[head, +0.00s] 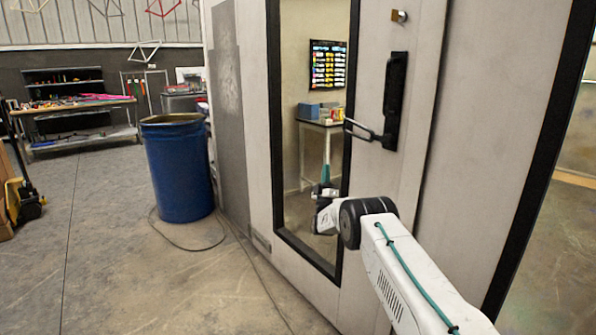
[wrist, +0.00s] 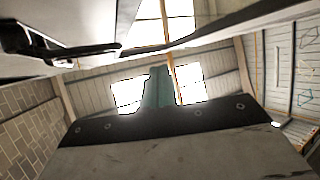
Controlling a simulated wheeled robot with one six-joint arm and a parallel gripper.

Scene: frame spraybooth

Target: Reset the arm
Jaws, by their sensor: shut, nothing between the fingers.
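My gripper (head: 325,173) is raised in front of the lower part of the booth door's window (head: 300,60), its teal fingers pointing up. In the wrist view its teal fingers (wrist: 158,88) are together with nothing between them. My white arm reaches in from the lower right of the head view and bends at a black joint. The black door handle (head: 395,100) is above and to the right of the gripper, with its lever sticking out to the left. The handle also shows at the upper left of the wrist view (wrist: 60,48), apart from the fingers.
The pale door panel (head: 425,60) stands close beside my arm. A blue barrel (head: 180,170) stands to the left, with a cable (head: 190,247) on the floor near it. A workbench (head: 75,106) is at the back left. The concrete floor (head: 110,270) at left is mostly clear.

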